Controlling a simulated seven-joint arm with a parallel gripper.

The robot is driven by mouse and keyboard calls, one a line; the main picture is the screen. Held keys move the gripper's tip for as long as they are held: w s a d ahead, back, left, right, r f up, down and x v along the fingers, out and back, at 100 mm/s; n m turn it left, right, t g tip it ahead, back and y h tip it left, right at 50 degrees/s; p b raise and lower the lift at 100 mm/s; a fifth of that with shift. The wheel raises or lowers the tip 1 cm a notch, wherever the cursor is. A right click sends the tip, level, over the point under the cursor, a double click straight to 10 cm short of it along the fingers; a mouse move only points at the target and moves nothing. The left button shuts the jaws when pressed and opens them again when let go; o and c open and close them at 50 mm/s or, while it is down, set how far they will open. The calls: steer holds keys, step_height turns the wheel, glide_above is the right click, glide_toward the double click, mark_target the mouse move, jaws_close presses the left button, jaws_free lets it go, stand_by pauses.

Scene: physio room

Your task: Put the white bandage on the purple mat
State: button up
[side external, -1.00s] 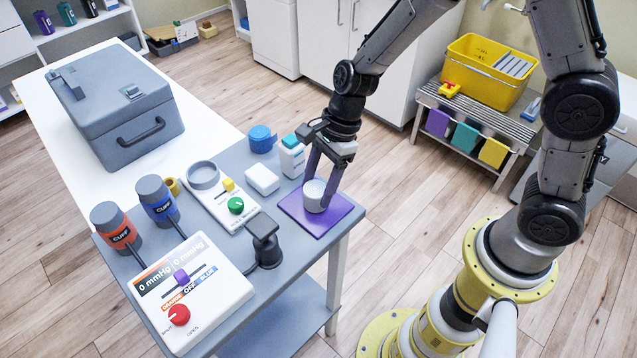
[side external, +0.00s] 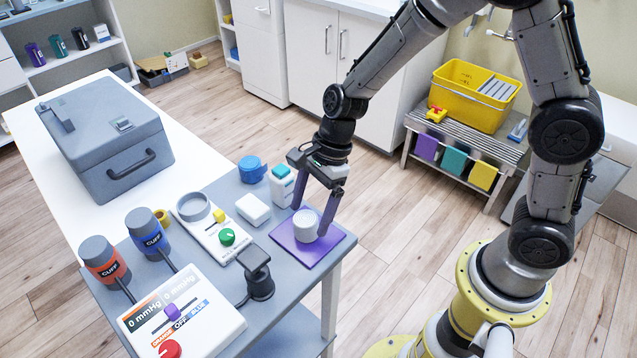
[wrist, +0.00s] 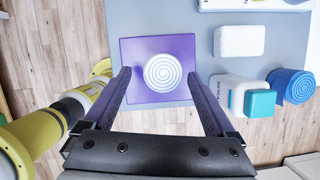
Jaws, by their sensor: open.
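The white bandage (side external: 305,226) is a rolled cylinder standing upright on the purple mat (side external: 284,238), near the table's right corner. In the wrist view the bandage (wrist: 162,72) shows its spiral top, and purple mat (wrist: 134,92) shows all around it. My gripper (side external: 309,220) is open, with one purple finger on each side of the bandage. In the wrist view the fingertips of my gripper (wrist: 160,75) are wide apart, with gaps between them and the bandage. The fingers hide part of the mat.
A white block (side external: 252,209), a white bottle with a teal cap (side external: 282,187) and a blue roll (side external: 252,169) stand close behind the mat. A dark stand (side external: 257,275) and a pressure unit (side external: 182,312) are in front. Floor lies beyond the table's right edge.

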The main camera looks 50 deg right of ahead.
steer(key=v, duration=1.1)
steer(key=s+d+r+n+t+h, duration=0.2)
steer(key=s+d+n, duration=0.3)
steer(key=s+n, duration=0.4)
steer(key=s+d+r+n+t+h, duration=0.1)
steer(key=s+d+r+n+t, duration=0.2)
steer(key=s+d+r+n, duration=0.2)
steer(key=shift+s+d+n+h, duration=0.2)
steer(key=shift+s+n+h, duration=0.2)
steer(key=shift+s+n, duration=2)
steer(key=shift+w+r+n, duration=0.1)
steer(key=shift+w+n, duration=0.4)
